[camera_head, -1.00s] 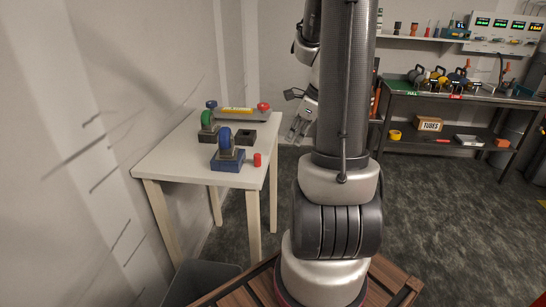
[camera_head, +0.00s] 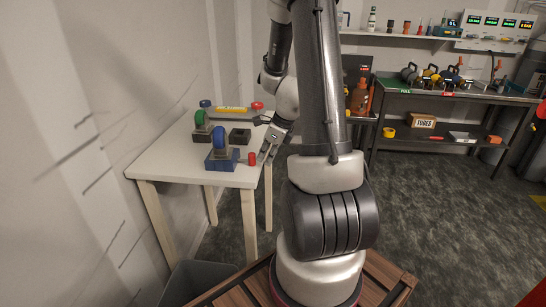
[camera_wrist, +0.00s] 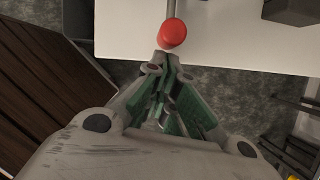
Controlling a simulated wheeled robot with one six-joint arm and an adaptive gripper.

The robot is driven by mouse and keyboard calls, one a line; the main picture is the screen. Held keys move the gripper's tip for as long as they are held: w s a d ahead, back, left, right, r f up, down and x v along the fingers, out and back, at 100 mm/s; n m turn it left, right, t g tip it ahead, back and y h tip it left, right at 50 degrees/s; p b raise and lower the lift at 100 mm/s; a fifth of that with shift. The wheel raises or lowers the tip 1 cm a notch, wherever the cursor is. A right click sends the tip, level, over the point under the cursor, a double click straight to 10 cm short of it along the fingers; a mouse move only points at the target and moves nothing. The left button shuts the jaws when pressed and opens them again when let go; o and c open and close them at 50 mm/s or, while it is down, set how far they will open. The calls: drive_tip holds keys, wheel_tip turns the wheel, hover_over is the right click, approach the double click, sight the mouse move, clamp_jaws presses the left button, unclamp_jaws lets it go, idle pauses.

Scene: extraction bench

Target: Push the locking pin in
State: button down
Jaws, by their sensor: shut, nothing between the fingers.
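The locking pin has a red knob (camera_head: 252,158) and stands out to the right of a blue block (camera_head: 219,165) on the white table. A blue wheel (camera_head: 219,134) sits upright on that block. In the wrist view the red knob (camera_wrist: 172,34) is at top centre, with a grey rod running up from it out of frame. My gripper (camera_head: 264,158) is low at the table's right edge, just right of the knob. In the wrist view its closed fingertips (camera_wrist: 168,62) are just below the knob; whether they touch it I cannot tell.
On the white table (camera_head: 160,165) behind stand a green wheel on a dark block (camera_head: 201,130), an open dark box (camera_head: 240,136) and a yellow bar unit (camera_head: 232,110). A dark workbench (camera_head: 450,95) stands at right. A grey bin (camera_head: 195,280) is below the table.

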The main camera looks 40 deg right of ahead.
sight(253, 155)
drive_tip(key=shift+a, duration=0.1)
drive_tip(key=shift+w+a, duration=1.4)
drive_tip(key=shift+w, duration=0.1)
